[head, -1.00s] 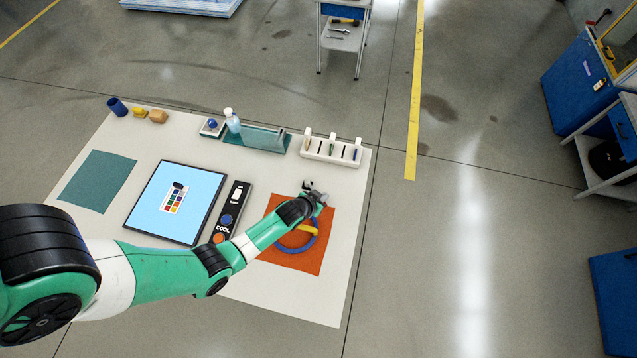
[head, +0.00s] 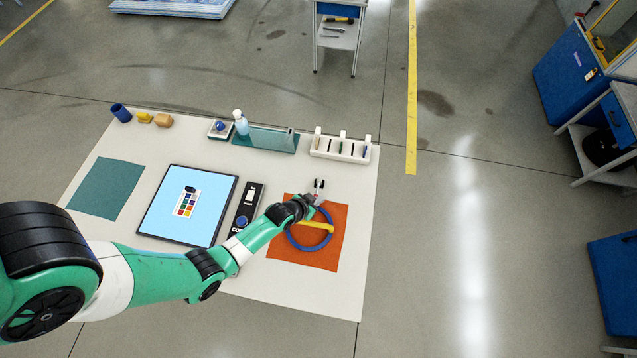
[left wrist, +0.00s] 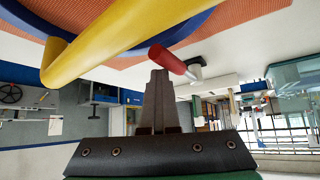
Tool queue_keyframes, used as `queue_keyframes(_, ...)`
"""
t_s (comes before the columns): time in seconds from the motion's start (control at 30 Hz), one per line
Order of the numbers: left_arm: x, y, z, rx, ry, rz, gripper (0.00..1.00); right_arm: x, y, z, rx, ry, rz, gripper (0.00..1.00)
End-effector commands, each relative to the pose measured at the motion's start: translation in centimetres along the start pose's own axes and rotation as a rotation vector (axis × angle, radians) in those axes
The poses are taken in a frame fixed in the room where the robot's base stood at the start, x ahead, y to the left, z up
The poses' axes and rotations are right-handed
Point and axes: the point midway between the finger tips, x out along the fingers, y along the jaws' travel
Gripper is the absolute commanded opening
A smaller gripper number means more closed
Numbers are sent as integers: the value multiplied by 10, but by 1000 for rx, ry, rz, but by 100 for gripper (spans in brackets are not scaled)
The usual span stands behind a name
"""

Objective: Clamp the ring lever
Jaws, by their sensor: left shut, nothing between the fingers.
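A blue ring (head: 292,243) with a yellow bar (head: 319,227) across it lies on the orange mat (head: 335,262) at the right of the table. My left gripper (head: 313,201) is at the ring's far edge, with its fingers shut and empty. In the left wrist view, the shut fingers (left wrist: 159,98) stand just below a red-tipped lever (left wrist: 170,61). The yellow bar (left wrist: 120,40) and the blue ring (left wrist: 200,24) pass close above them. I cannot tell whether the fingers touch the lever. My right gripper is in neither view.
A black-framed light-blue panel (head: 165,215) and a dark control box (head: 246,205) lie left of the mat. Bare table (head: 358,215) is free right of the mat.

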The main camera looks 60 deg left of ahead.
Motion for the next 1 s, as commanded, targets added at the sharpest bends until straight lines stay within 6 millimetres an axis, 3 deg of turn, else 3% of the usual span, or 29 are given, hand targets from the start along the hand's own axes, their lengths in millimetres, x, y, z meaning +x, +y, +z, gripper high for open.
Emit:
queue_keyframes(0.77, 0, -4, 5, 1, -13, -8, 0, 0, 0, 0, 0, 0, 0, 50)
queue_keyframes(1.0, 1, 8, -5, -7, -9, -11, 0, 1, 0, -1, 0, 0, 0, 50)
